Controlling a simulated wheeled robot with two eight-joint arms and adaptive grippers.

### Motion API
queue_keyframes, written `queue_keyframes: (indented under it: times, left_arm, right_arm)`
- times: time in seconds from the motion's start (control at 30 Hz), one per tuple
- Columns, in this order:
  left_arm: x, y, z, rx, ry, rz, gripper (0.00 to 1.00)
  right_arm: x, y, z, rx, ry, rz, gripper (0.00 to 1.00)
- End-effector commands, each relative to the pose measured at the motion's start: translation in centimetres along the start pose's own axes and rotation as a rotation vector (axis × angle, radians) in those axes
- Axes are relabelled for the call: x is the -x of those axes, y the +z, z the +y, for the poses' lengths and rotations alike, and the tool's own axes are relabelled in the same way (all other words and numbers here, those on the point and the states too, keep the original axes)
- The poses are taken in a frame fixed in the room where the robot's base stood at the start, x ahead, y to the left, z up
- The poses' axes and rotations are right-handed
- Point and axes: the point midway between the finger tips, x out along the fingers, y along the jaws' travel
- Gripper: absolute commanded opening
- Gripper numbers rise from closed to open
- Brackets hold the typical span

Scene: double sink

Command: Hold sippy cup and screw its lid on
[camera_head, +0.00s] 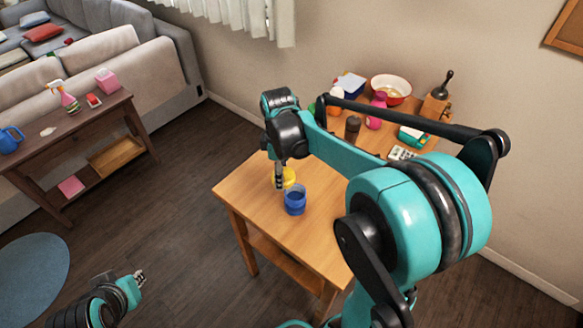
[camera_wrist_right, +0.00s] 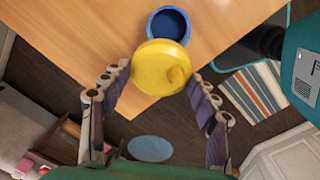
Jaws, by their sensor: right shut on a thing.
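The blue sippy cup (camera_head: 294,202) stands upright on the wooden table, near its front edge. Its open top (camera_wrist_right: 169,25) shows in the right wrist view. The round yellow lid (camera_head: 287,178) is just behind and left of the cup in the head view. My right gripper (camera_wrist_right: 158,74) is shut on the lid (camera_wrist_right: 158,62), with a finger at each side. In the wrist view the lid covers part of the cup's rim; the lid is not on the cup. My left gripper (camera_head: 139,277) is low over the floor at lower left, away from the table; its jaws are too small to judge.
The wooden table (camera_head: 240,188) is clear around the cup. Its back holds a dark tumbler (camera_head: 352,128), a pink bottle (camera_head: 375,118), a red-and-white bowl (camera_head: 391,88) and a grinder (camera_head: 437,98). A side table (camera_head: 75,128) and a sofa (camera_head: 125,62) stand at left.

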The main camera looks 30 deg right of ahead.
Motion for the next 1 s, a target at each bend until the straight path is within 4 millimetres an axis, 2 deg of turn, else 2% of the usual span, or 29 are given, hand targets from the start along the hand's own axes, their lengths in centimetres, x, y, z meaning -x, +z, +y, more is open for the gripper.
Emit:
queue_keyframes:
  times: [0.03, 0.3, 0.5, 0.7, 1.0]
  left_arm:
    - [-0.4, 0.3, 0.0, 0.000, 0.000, 0.000, 0.14]
    - [-1.6, 1.1, 0.0, 0.000, 0.000, 0.000, 0.14]
    - [-2.2, 1.6, 0.0, 0.000, 0.000, 0.000, 0.14]
    - [-2.5, 1.8, 0.0, 0.000, 0.000, 0.000, 0.14]
    - [-2.5, 1.8, 0.0, 0.000, 0.000, 0.000, 0.14]
  right_arm:
    - [-1.1, -0.8, -0.1, -0.070, -0.001, -0.005, 0.41]
    - [-5.4, -4.3, -0.8, -0.528, 0.001, -0.036, 0.41]
    - [-7.9, -6.4, -1.4, -0.812, 0.014, -0.053, 0.41]
    - [-9.2, -7.4, -1.8, -0.963, 0.022, -0.062, 0.41]
    - [-9.3, -7.5, -1.9, -0.993, 0.024, -0.063, 0.41]
